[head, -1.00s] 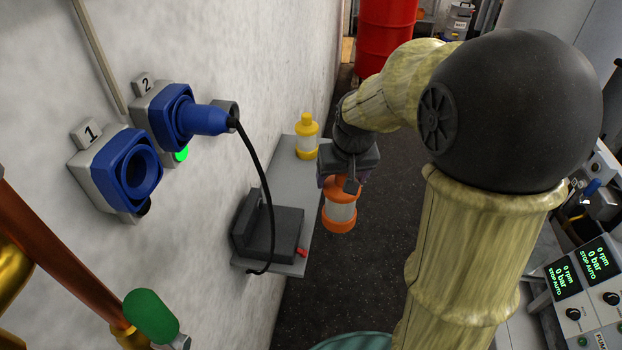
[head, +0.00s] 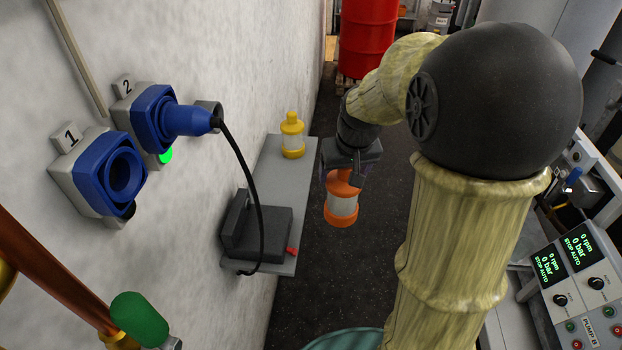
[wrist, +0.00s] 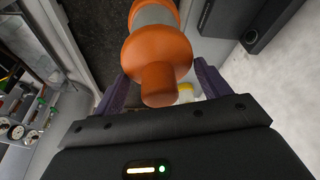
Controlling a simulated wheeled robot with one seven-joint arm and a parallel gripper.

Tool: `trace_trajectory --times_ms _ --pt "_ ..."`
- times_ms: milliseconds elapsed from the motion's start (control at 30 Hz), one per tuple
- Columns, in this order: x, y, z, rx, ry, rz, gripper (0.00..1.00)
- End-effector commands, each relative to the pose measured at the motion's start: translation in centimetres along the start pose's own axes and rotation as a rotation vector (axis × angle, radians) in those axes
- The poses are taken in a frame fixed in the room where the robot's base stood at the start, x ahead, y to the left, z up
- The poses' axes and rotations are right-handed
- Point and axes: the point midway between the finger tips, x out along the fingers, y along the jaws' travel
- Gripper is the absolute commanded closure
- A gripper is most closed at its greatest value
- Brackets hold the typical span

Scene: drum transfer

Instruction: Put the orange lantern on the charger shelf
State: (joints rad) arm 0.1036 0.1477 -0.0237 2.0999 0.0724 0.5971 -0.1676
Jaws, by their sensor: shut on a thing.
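The orange lantern (head: 341,209), with a pale clear middle, hangs upright from my gripper (head: 345,178). It is held in the air to the right of the grey charger shelf (head: 285,188), apart from its edge. In the wrist view the lantern's orange top (wrist: 158,58) sits between the two purple fingers of my gripper (wrist: 157,88), which is shut on it. The shelf is fixed along the left wall. A black charger unit (head: 258,232) stands on its near end.
A yellow lantern (head: 292,136) stands on the shelf's far part. A black cable runs from the blue plug (head: 190,119) in socket 2 down to the charger. Bare shelf lies between yellow lantern and charger. A red drum (head: 367,38) stands behind; a pump panel (head: 580,275) is at right.

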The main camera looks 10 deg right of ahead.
Motion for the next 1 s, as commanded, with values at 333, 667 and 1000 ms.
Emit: trace_trajectory --times_ms 333,667,1000 --pt "2.2 8.4 -4.7 0.096 -0.002 0.029 0.77" --pt "3.2 10.0 -5.1 0.108 0.002 0.037 0.77" --pt "3.2 10.2 -5.1 0.111 0.002 0.038 0.77"
